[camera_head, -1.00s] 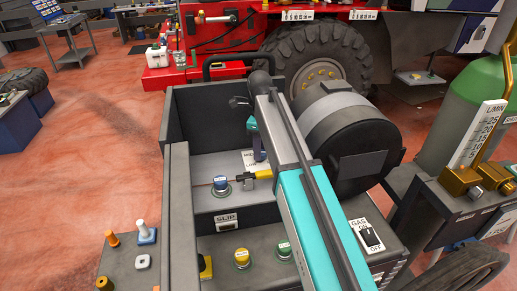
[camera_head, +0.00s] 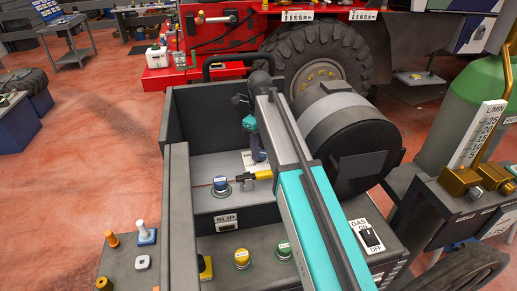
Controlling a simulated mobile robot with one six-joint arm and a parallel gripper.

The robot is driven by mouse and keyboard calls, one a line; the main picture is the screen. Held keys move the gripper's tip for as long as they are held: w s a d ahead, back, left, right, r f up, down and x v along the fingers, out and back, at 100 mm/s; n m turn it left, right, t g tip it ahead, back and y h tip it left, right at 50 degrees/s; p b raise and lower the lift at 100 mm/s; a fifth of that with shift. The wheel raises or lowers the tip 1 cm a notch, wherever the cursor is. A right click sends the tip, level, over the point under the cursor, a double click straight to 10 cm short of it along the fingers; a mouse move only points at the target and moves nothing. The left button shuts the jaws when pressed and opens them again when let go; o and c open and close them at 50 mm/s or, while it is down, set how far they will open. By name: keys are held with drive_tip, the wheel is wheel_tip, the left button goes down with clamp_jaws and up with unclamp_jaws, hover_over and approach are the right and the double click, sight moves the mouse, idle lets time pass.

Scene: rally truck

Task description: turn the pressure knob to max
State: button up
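No knob has a readable label naming pressure, so I cannot tell which one it is. A blue-topped knob (camera_head: 220,184) stands on the inner floor of the grey machine box. A yellow-topped knob (camera_head: 242,257) and a green-topped knob (camera_head: 284,249) sit on the lower front panel, the green one close to the left edge of my teal arm. My gripper (camera_head: 240,99) shows small and dark at the far end of my arm, above the box interior. It is apart from these knobs. Its finger opening is too small to judge.
A yellow fitting (camera_head: 256,175) lies beside the blue-topped knob. A black drum (camera_head: 350,140) stands right of my arm, with a GAS ON/OFF switch (camera_head: 371,236) below it. A side shelf (camera_head: 125,268) with small fittings is at left. Box walls surround the interior.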

drive_tip(key=o, duration=0.4)
drive_tip(key=shift+r, duration=0.1)
drive_tip(key=shift+r+b, duration=2)
drive_tip(key=shift+r, duration=4.8)
drive_tip(key=shift+s+f, duration=0.1)
drive_tip(key=shift+s, duration=0.05)
